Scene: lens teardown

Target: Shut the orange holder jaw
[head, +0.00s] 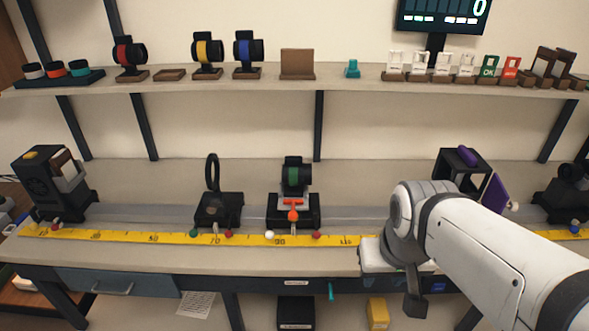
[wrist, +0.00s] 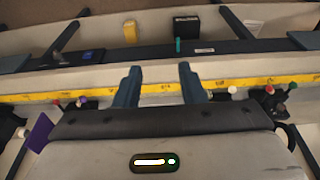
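The orange holder jaw (head: 293,202) shows on the front of a dark holder (head: 306,220) at the middle of the bench rail. An orange knob-like part sits just below it. A black lens with a green band (head: 292,175) stands in this holder. I cannot tell how far apart the jaw stands from the lens. My gripper (wrist: 160,70) is open and empty in the wrist view, its two dark fingers over the bench's front edge. In the head view my arm is to the right of the holder, clear of it. The orange jaw is not clear in the wrist view.
A yellow ruler (head: 130,237) runs along the bench front, with small coloured knobs above it. A lens mount with a dark ring (head: 213,172) stands left of the holder. A black frame with a purple part (head: 466,157) stands right. Lenses and cards fill the shelf (head: 340,76).

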